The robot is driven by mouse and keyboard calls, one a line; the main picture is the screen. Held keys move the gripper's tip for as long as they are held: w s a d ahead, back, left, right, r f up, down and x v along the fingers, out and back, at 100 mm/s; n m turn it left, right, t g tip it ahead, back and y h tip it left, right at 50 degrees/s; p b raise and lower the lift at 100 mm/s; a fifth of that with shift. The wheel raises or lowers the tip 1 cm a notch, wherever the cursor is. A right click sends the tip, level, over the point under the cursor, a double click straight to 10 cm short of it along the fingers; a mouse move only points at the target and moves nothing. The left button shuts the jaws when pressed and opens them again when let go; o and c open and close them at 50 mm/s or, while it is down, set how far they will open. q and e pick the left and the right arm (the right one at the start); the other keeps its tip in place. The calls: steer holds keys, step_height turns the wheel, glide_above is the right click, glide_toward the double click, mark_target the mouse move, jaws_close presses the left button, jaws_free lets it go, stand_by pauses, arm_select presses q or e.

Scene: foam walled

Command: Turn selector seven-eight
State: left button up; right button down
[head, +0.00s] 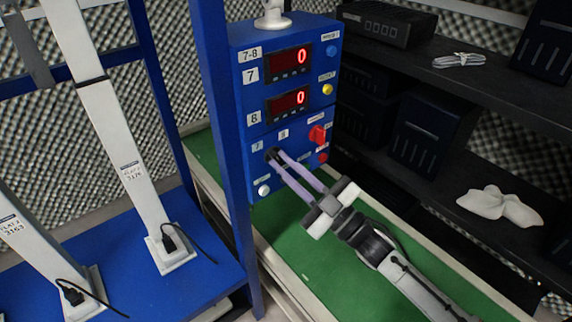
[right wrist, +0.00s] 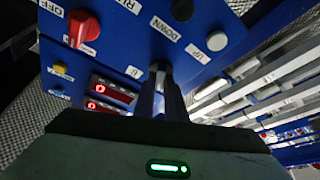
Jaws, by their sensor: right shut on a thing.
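The blue control box (head: 243,130) labelled 7-8 stands at the middle of the head view. Its selector (head: 270,154) is a small dark knob low on the front face, with labels 7 and 8 beside it. My right gripper (head: 276,157) reaches in from the lower right, its two long fingers shut on the selector. In the right wrist view the fingers (right wrist: 162,88) meet at the dark knob (right wrist: 160,66), which they mostly hide. I cannot tell which way the selector points. My left gripper is not in view.
Two red displays (head: 288,104) on the box read 0. A red knob (head: 317,135), also in the right wrist view (right wrist: 84,27), and several buttons sit nearby. Blue post (head: 220,120) stands left; dark shelves (head: 455,80) stand right. A green surface (head: 320,262) lies below.

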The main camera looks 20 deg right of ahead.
steer(key=shift+n, duration=0.4)
steer(key=c, duration=1.8)
jaws_free()
steer(key=shift+s+d, duration=0.1)
